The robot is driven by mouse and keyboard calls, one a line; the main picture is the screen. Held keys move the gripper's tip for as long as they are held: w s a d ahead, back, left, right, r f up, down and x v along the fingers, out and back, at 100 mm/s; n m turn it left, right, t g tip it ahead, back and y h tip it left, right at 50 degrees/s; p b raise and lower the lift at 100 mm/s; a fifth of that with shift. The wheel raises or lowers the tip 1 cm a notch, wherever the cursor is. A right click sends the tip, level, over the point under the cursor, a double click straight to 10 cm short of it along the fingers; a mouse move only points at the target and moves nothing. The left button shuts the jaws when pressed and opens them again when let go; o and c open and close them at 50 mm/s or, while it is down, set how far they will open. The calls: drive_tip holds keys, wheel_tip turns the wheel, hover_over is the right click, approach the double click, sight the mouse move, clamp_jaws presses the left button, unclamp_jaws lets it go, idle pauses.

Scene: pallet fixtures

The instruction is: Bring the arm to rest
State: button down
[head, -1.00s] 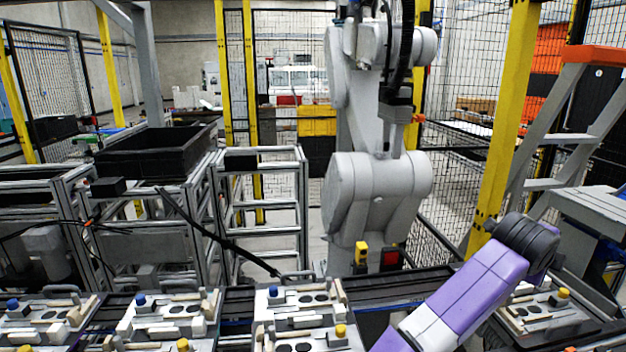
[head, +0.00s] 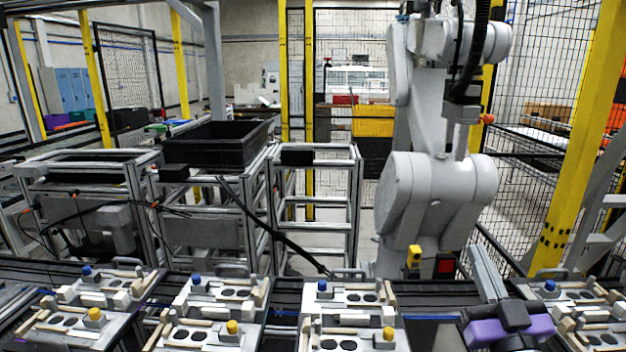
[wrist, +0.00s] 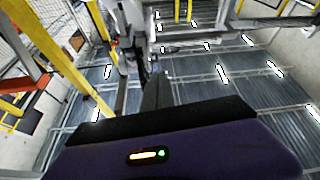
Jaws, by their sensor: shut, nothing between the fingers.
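My purple and dark arm (head: 510,328) is low at the lower right of the head view, folded in front of the right-hand fixtures. A grey narrow part that looks like my gripper (head: 485,268) stands up from it. In the wrist view my gripper (wrist: 156,82) shows as grey fingers together beyond the dark edge of the purple housing, with nothing between them. The wrist camera looks up at a roof with bright lights.
Fixture plates with blue and yellow knobs (head: 352,315) line the front bench, some close beside my arm. A black bin (head: 222,150) stands on a metal frame at the left. A large grey robot (head: 435,190) stands behind the bench. Yellow posts (head: 580,130) and mesh fencing surround it.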

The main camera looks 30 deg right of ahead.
drive_tip(key=s+a+f+n+y, duration=0.35)
drive_tip(key=a+f, duration=0.25)
drive_tip(key=a, duration=0.2)
drive_tip(key=s+a+f+n+y, duration=0.2)
drive_tip(key=s+a+f+y, duration=0.1)
drive_tip(key=a+f+y, duration=0.4)
drive_tip(key=s+a+f+g+b, duration=0.1)
drive_tip(key=s+a+f+g, duration=0.1)
drive_tip(key=s+a+f, duration=0.3)
drive_tip(key=s+a+f+m+g, duration=0.1)
drive_tip(key=s+a+f+g, duration=0.2)
drive_tip(key=s, duration=0.9)
drive_tip(key=a+f+y, duration=0.1)
drive_tip(key=a+f, duration=0.1)
drive_tip(key=a, duration=0.1)
drive_tip(key=shift+s+a+f+b, duration=0.15)
drive_tip(key=shift+a+f+b, duration=0.1)
drive_tip(key=shift+b, duration=0.1)
